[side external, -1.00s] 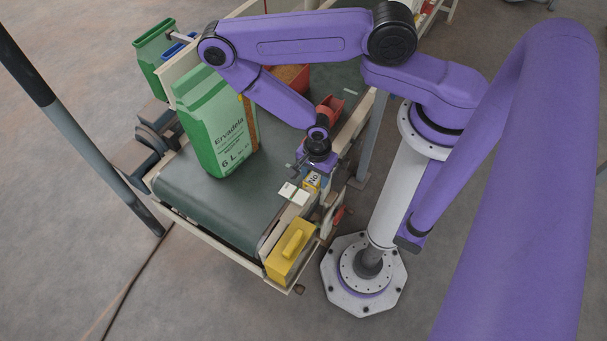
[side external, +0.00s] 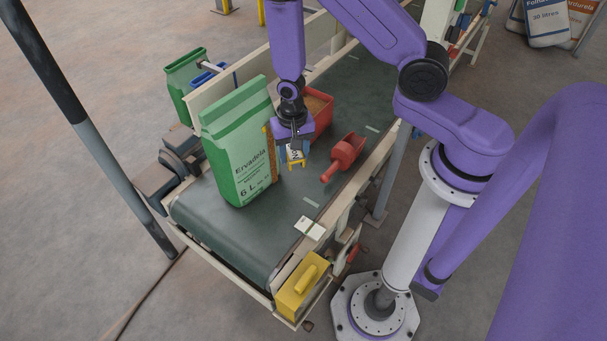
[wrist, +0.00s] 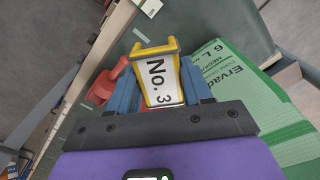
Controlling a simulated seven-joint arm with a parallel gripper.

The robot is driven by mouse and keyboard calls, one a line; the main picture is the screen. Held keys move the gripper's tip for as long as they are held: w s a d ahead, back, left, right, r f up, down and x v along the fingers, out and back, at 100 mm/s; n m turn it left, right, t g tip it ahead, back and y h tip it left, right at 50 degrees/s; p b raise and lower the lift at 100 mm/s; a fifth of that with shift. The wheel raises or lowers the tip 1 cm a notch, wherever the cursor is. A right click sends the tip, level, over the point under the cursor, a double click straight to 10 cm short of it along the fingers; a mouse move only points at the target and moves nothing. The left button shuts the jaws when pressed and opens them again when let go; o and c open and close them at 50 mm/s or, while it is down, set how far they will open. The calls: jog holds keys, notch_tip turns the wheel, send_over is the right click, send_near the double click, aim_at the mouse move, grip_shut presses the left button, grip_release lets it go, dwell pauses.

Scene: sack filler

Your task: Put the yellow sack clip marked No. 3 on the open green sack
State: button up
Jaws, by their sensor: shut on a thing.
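The yellow clip (side external: 296,160) has a white face; in the wrist view the clip (wrist: 159,80) reads "No. 3". My gripper (side external: 293,146) is shut on it and holds it above the belt, just right of the green sack (side external: 238,150). In the wrist view the blue fingers of my gripper (wrist: 161,88) grip the clip from both sides. The sack, printed "Ervadela 6 L", stands upright on the belt; it also shows at the right of the wrist view (wrist: 235,75). I cannot see into its top. The clip looks apart from the sack.
A red scoop (side external: 346,157) and a red bin (side external: 321,112) with brown contents are on the belt (side external: 235,225). A yellow block with a handle (side external: 302,286) is at the near end. Another green sack (side external: 185,82) stands at the back left. The near belt is clear.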

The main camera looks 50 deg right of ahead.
notch_tip(320, 180, up, 8)
jog(key=w+d+r+n, duration=0.1)
jog(key=w+d+n, duration=0.1)
jog(key=w+n, duration=0.15)
notch_tip(320, 180, up, 8)
jog(key=m, duration=1.5)
send_over(233, 94)
jog(key=shift+s+d+r, duration=0.1)
jog(key=shift+f, duration=3.8)
